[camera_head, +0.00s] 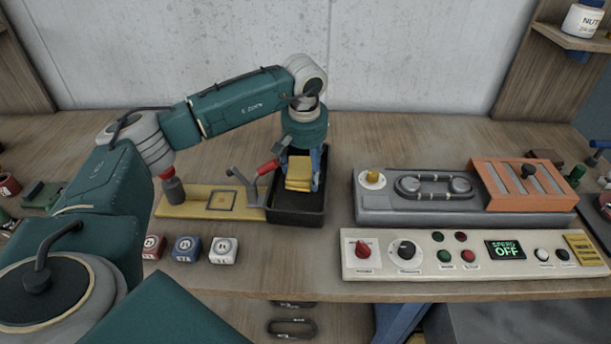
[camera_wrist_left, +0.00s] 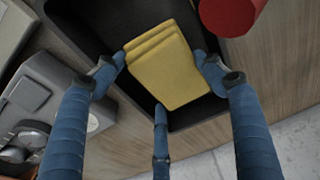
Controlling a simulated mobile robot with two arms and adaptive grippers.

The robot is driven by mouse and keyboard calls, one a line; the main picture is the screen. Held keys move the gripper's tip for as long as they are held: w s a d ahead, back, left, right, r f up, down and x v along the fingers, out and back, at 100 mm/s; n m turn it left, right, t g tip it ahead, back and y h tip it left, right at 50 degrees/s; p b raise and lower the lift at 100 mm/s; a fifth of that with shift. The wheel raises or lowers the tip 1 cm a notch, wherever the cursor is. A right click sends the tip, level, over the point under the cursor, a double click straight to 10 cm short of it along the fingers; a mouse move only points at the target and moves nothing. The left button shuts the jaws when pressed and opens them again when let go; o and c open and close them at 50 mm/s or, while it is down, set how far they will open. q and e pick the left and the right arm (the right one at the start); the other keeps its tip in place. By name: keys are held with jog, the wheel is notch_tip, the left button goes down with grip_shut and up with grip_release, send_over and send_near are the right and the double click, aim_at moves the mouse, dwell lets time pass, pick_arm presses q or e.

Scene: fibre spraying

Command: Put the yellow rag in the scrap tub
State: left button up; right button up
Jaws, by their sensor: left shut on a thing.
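The yellow rag (camera_head: 299,172) is a folded stack. It is held in the blue fingers of my left gripper (camera_head: 303,170), which points down. In the left wrist view the rag (camera_wrist_left: 168,65) sits between the fingers of the gripper (camera_wrist_left: 160,75), with the dark tub behind it. The scrap tub is the black open box (camera_head: 297,215); its dark wall also shows in the left wrist view (camera_wrist_left: 90,20). The rag is over the tub's opening; how far it is above the floor I cannot tell. My right gripper is not in view.
A red-handled toggle clamp (camera_head: 267,167) stands on a yellow plate (camera_head: 185,203) close left of the tub. A grey machine (camera_head: 400,205) with an orange cover (camera_head: 515,185) is to the right, behind a control panel (camera_head: 400,270). Small labelled blocks (camera_head: 187,249) lie in front.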

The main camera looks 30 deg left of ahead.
pick_arm(q)
notch_tip(320, 180, down, 3)
jog(key=shift+r, duration=0.15)
jog(key=shift+f+p, duration=0.3)
jog(key=shift+f, duration=0.1)
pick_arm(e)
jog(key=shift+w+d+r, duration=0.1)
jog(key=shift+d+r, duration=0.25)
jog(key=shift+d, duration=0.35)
pick_arm(q)
jog(key=shift+f, duration=0.1)
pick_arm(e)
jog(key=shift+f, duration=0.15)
pick_arm(q)
jog(key=o, duration=1)
jog(key=shift+o, duration=0.2)
